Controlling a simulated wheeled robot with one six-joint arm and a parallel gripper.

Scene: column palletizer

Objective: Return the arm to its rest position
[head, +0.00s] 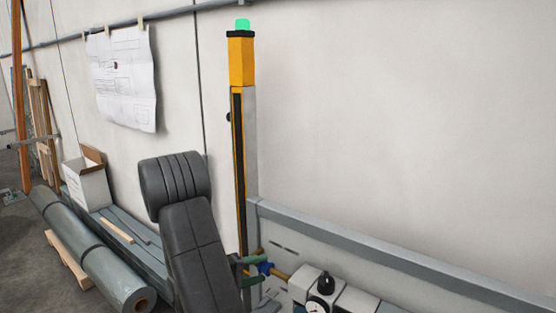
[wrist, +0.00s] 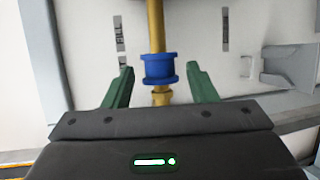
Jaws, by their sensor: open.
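My gripper (wrist: 160,70) shows in the wrist view with two green fingers spread apart and nothing clamped between them. A blue flanged collar (wrist: 159,69) on a brass-coloured rod (wrist: 156,25) appears between the fingers, with a gap on each side; I cannot tell how deep it sits between them. In the head view my gripper (head: 261,269) is low in the picture, near the wall unit, beside the blue collar (head: 266,268). My dark padded arm is bent, rising in front of the wall and partly hiding what lies behind it.
A yellow post (head: 241,62) with a green light stands behind the gripper. A white unit with a gauge (head: 318,305) is close on the right, below a grey rail (head: 380,255). A grey roll (head: 95,255) and an open carton (head: 86,185) are at left. The upper right wall is bare.

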